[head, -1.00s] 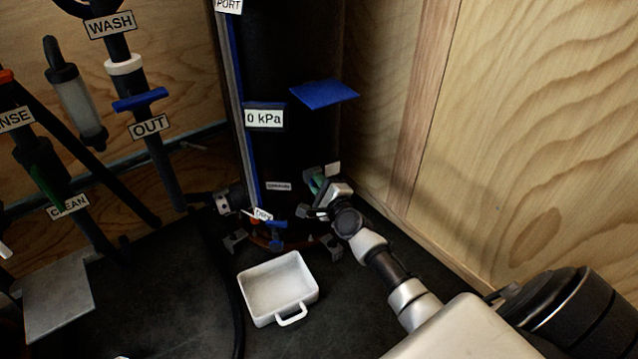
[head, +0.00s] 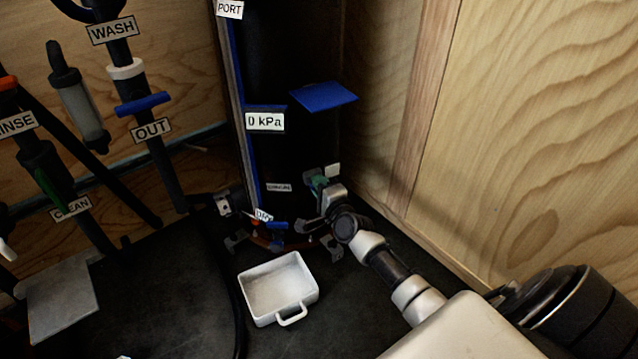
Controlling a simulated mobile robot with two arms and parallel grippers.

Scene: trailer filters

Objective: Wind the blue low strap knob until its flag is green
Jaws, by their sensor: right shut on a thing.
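My right gripper (head: 322,189) is at the lower right side of the tall black cylinder (head: 291,150). It is shut on a small blue-green knob (head: 317,179), taken to be the low strap knob. The gripper covers much of the knob, so its shape and turn are hard to see. A small pale tag (head: 332,170) shows just above the gripper; I cannot tell whether it is the flag, and I see no clear green flag. My left gripper is not in view.
A white tray with a handle (head: 302,291) stands on the dark floor in front of the cylinder. A blue plate (head: 323,96) juts out above my right gripper. The wooden wall (head: 520,130) is close on the right. Hoses and a blue-handled valve (head: 143,104) are at left.

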